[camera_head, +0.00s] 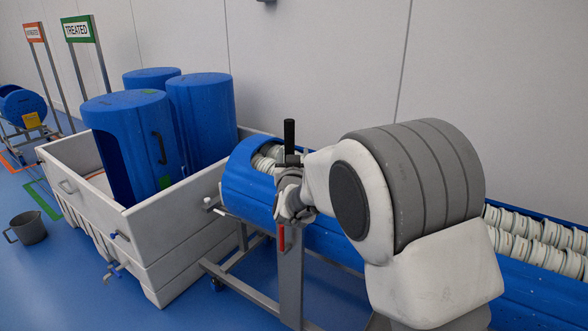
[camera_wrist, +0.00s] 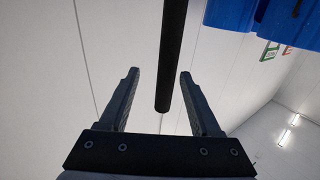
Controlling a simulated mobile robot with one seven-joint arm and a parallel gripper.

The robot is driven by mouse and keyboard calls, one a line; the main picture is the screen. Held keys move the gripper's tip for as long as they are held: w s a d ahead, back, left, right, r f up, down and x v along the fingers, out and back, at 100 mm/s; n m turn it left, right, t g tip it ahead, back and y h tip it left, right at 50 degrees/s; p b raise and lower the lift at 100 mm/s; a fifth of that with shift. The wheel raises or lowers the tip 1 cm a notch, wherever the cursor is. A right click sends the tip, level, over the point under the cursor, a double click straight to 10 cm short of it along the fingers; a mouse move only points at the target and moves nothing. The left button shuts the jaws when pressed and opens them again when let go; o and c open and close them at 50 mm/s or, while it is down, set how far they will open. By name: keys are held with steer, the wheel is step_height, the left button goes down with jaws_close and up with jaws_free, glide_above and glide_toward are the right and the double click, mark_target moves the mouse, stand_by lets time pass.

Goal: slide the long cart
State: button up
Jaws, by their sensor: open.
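The long cart is a low grey frame (camera_head: 291,275) carrying a long blue trough (camera_head: 247,190) with several rows of pale ringed pieces inside. A black upright handle (camera_head: 289,137) rises near the cart's left end. My gripper (camera_head: 287,163) is at the lower part of this handle, partly hidden by my own wrist. In the wrist view my gripper (camera_wrist: 160,75) is open, with one finger on each side of the black handle (camera_wrist: 171,50). The handle's end shows between the fingers, and I see no contact. Much of the cart is hidden behind my arm.
A white bin (camera_head: 165,235) holding several blue tubs (camera_head: 203,115) stands close to the cart's left end. A green TREATED sign (camera_head: 77,29) stands at the back left. The wall runs behind the cart.

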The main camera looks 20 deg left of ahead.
steer(key=v, duration=0.8)
steer(key=shift+d+p, duration=0.2)
steer(key=shift+p, duration=0.2)
steer(key=s+d+r+g+h, duration=0.1)
steer(key=s+d+r+g, duration=0.2)
steer(key=d, duration=0.6)
steer(key=s+d+r+g, duration=0.25)
steer(key=s+d, duration=0.25)
steer(key=d, duration=0.4)
steer(key=s+d+f+m+g+h+p, duration=0.1)
steer(key=s+d+f+m+g+h, duration=0.15)
steer(key=s+d, duration=0.75)
steer(key=s+d+f+m+g+h, duration=0.15)
steer(key=s+d+g, duration=0.35)
steer(key=s, duration=0.8)
step_height(320, 180, up, 19)
steer(key=t+p, duration=0.1)
steer(key=p, duration=1.8)
steer(key=shift+d+f+n, duration=0.15)
steer(key=shift+d+n, duration=0.15)
steer(key=shift+d, duration=0.2)
